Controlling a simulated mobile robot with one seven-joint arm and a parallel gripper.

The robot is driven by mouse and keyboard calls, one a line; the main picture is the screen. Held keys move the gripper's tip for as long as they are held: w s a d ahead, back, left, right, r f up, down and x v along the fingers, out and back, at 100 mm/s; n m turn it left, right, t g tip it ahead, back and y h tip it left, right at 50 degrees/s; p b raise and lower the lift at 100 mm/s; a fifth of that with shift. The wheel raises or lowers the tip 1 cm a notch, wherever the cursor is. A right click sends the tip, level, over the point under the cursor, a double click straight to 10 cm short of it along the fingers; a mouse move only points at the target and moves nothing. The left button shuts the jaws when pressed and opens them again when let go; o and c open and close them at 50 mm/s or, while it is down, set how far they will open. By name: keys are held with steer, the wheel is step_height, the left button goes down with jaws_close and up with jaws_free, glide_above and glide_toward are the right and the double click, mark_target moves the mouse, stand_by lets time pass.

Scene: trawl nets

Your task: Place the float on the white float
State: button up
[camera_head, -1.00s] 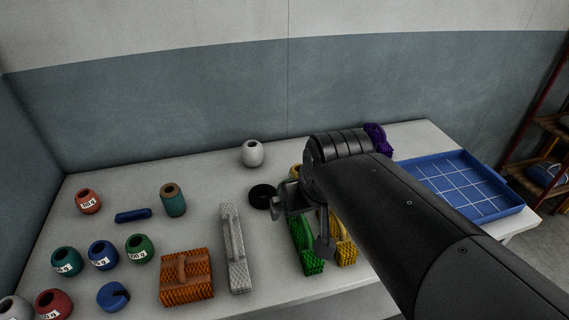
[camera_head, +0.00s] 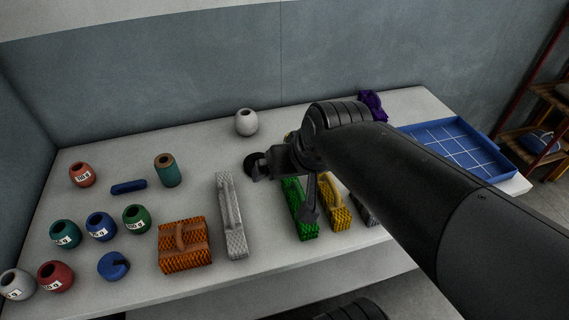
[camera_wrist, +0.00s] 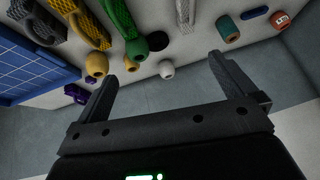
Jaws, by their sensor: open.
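A plain white float (camera_head: 246,122) with a dark hole on top stands upright at the back of the table. It also shows in the wrist view (camera_wrist: 166,69), between my fingertips in the picture but beyond them. My gripper (camera_head: 284,190) is open and empty, above the table and to the front right of the white float. Its two fingers spread wide in the wrist view (camera_wrist: 162,64). A yellow float (camera_wrist: 97,64) shows in the wrist view; it is mostly hidden behind my wrist in the head view. A black round thing (camera_head: 252,164) is partly covered by my gripper.
Labelled floats stand at the left: orange (camera_head: 82,175), teal (camera_head: 65,234), blue (camera_head: 101,227), green (camera_head: 136,219), red (camera_head: 55,277) and white (camera_head: 17,285).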

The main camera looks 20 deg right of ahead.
steer(key=w+a+f+m+t, duration=0.15)
steer(key=w+f, duration=0.25)
steer(key=w, duration=0.4)
steer(key=w+a+f+m+t, duration=0.15)
steer(key=w+f, duration=0.25)
steer(key=w, duration=0.4)
steer(key=w+d+f+m+h, duration=0.1)
steer(key=w+d+f+h, duration=0.1)
steer(key=f, duration=0.3)
steer(key=w+d+f+m+t+h, duration=0.1)
steer(key=w+d+f+h, duration=0.1)
steer(key=f+h, duration=0.2)
steer(key=w+d+f+m+h, duration=0.1)
steer(key=w+d+f+h, duration=0.1)
steer(key=f, duration=0.5)
steer(key=shift+w+d+t+h, duration=0.3)
steer(key=shift+w+t+h, duration=0.1)
steer(key=shift+w+h, duration=0.25)
steer(key=shift+w+d+f, duration=0.4)
steer(key=shift+w+f, duration=0.1)
steer(key=shift+f, duration=0.1)
steer(key=shift+x, duration=2.95)
steer(key=shift+c, duration=0.2)
